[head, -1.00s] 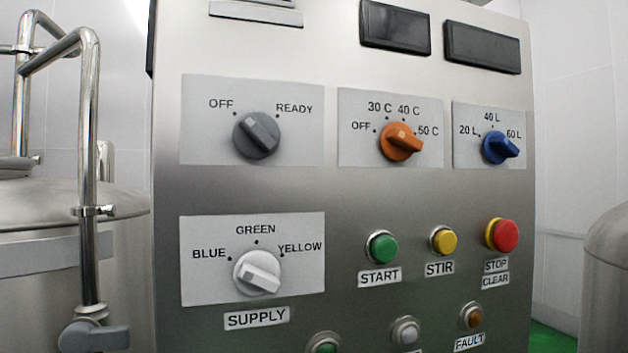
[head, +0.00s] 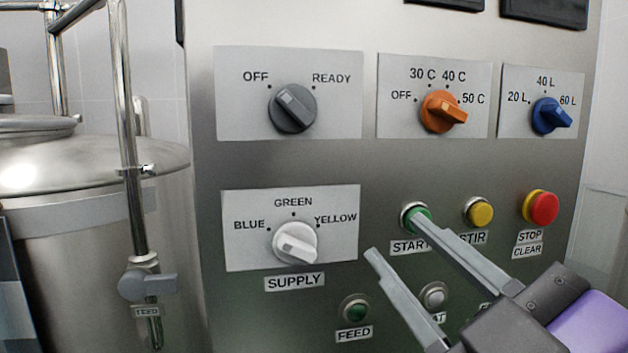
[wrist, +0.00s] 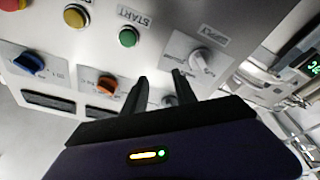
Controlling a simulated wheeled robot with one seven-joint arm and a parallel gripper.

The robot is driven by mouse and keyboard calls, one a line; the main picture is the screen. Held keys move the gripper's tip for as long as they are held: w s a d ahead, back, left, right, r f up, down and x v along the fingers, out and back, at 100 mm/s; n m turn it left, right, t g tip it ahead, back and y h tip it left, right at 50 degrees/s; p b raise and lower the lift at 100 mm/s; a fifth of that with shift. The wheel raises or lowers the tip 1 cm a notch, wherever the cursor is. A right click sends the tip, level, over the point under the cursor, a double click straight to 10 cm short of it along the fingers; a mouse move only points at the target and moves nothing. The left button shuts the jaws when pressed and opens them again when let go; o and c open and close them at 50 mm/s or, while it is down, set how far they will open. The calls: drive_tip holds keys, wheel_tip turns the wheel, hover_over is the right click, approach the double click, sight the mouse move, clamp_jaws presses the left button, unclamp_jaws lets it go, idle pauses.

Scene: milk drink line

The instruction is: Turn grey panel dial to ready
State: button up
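The grey dial (head: 292,108) sits on a light grey plate between the labels OFF and READY. Its light mark points up and left, toward OFF. My gripper (head: 392,235) is at the lower right in the head view, with its two fingers apart and nothing between them. It is below and to the right of the grey dial in the picture, clear of it. One fingertip overlaps the green START button (head: 412,213) there; contact cannot be told. In the upside-down wrist view, the gripper (wrist: 158,76) shows both fingers, with part of the grey dial (wrist: 169,101) seen between them.
The white supply dial (head: 295,243) is below the grey dial. The orange dial (head: 441,112) and blue dial (head: 550,116) are to its right. Yellow (head: 479,212) and red (head: 540,207) buttons stick out below them. A steel tank (head: 90,190) with piping stands at the left.

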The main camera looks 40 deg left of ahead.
sight(297, 109)
drive_tip(key=s+a+r+n+g+y, duration=0.2)
drive_tip(key=s+r+n, duration=0.25)
drive_tip(key=r, duration=0.45)
drive_tip(key=shift+m+g, duration=0.25)
drive_tip(key=shift+g, duration=0.15)
drive_tip(key=p+x, duration=0.1)
drive_tip(key=x, duration=0.3)
drive_tip(key=s+p+x, duration=0.1)
drive_tip(key=x, duration=0.1)
drive_tip(key=shift+w+a+r+p, duration=0.1)
drive_tip(key=shift+a+r+p, duration=0.15)
drive_tip(key=shift+a+p, duration=0.05)
drive_tip(key=shift+x, duration=0.8)
drive_tip(key=shift+w+f, duration=0.1)
drive_tip(key=shift+c, duration=0.2)
clamp_jaws()
